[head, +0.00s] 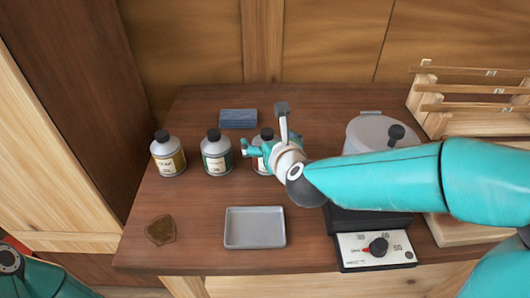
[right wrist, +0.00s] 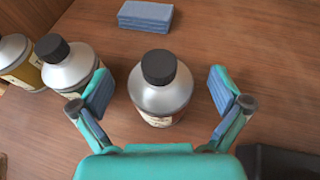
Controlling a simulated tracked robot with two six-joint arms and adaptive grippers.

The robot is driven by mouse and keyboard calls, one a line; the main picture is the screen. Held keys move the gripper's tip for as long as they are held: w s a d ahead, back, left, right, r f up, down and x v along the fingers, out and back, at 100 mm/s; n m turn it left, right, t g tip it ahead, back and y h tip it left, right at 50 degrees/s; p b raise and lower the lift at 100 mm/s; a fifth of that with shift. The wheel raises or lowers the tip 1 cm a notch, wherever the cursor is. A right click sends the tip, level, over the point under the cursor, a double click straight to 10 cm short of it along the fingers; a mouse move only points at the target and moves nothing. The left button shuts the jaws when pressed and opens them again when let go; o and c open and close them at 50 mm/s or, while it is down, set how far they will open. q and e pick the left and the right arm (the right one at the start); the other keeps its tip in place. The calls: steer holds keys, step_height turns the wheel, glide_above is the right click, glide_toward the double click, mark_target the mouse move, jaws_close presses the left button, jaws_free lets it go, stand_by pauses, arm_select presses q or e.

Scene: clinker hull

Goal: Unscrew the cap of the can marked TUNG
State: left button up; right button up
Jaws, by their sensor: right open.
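Three grey cans with black caps stand upright in a row on the bench: a left can with a yellowish label (head: 168,158), a middle can with a green label (head: 216,157), and a right can (head: 258,163), partly hidden by my right gripper. I cannot read which is marked TUNG. My right gripper (head: 265,137) is open at the right can. In the right wrist view, that can (right wrist: 161,98) stands between the spread blue-padded fingers, with gaps on both sides. Its black cap (right wrist: 158,66) is on. My left gripper is out of view.
A blue block (head: 238,118) lies behind the cans. A shallow grey tray (head: 255,228) and a brown shield-shaped piece (head: 160,229) lie in front. A lidded pot (head: 366,132), a dial unit (head: 375,249) and a wooden rack (head: 470,105) stand to the right.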

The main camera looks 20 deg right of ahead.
steer(key=shift+w+f, duration=0.25)
steer(key=shift+w, duration=0.45)
steer(key=shift+r, duration=0.1)
steer(key=c, duration=1.5)
steer(key=shift+r, duration=0.1)
steer(key=shift+c, duration=0.2)
step_height(320, 180, up, 20)
steer(key=p, duration=0.9)
steer(key=o, duration=0.9)
steer(key=c, duration=1.2)
